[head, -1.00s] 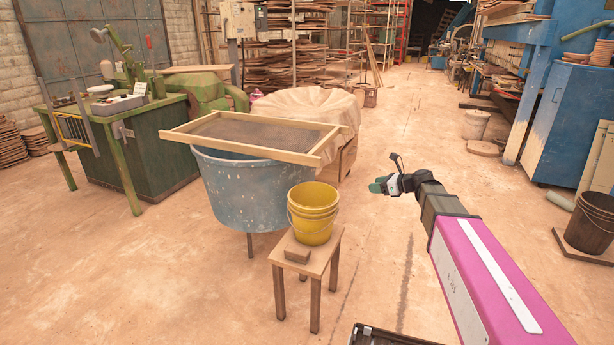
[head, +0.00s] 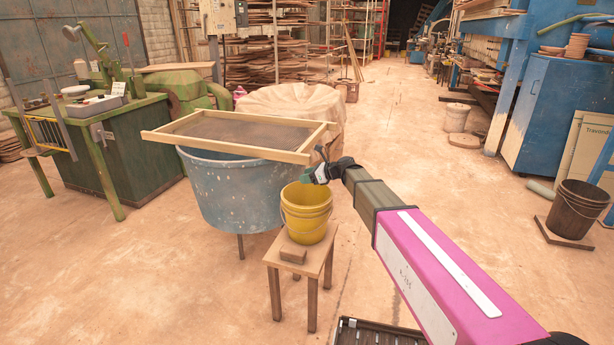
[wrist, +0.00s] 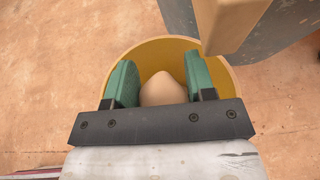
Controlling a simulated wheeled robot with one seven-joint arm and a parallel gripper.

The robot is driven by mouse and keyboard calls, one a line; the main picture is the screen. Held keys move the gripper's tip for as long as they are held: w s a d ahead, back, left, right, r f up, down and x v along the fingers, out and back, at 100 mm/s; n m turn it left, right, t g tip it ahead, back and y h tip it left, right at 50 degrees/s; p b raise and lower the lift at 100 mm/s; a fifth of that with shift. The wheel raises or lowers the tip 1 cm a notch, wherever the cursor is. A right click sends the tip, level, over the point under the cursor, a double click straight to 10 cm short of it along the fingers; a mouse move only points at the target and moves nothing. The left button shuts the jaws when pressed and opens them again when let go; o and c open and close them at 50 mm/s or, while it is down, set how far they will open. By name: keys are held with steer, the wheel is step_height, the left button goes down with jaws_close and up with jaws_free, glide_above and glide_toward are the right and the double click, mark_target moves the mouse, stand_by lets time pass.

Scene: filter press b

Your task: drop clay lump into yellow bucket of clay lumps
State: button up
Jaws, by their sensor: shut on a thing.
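The yellow bucket (head: 306,222) stands upright on a small wooden stool (head: 325,248). My gripper (head: 315,175), with green fingers, is just above the bucket's mouth in the head view. In the wrist view, the gripper (wrist: 163,88) is shut on a pale beige clay lump (wrist: 163,90), seen between the two fingers. The bucket's rim (wrist: 228,78) curves around behind the fingers and the lump in that view. The lump is too small to make out in the head view. The bucket's contents cannot be made out.
A wooden-framed screen (head: 210,145) lies across a big blue tub (head: 225,195) left of the bucket. Its corner (wrist: 235,20) is close to the fingers in the wrist view. A small brown block (head: 293,255) sits on the stool's front.

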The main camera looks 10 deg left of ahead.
steer(key=shift+f, duration=2.65)
steer(key=o, duration=1)
steer(key=v, duration=1.1)
steer(key=shift+s, duration=0.1)
steer(key=s+d+f+n+h, duration=0.4)
steer(key=s+d+n, duration=0.2)
steer(key=d, duration=0.6)
steer(key=s+d+f+n+g+h, duration=0.1)
steer(key=s+d+f+n+h, duration=0.4)
steer(key=s+d, duration=0.4)
steer(key=s+d+f+n+h, duration=0.4)
steer(key=s+d+n, duration=0.4)
steer(key=d, duration=0.7)
steer(key=shift+s+f+h, duration=0.3)
steer(key=shift+s+f, duration=0.1)
steer(key=shift+f, duration=0.1)
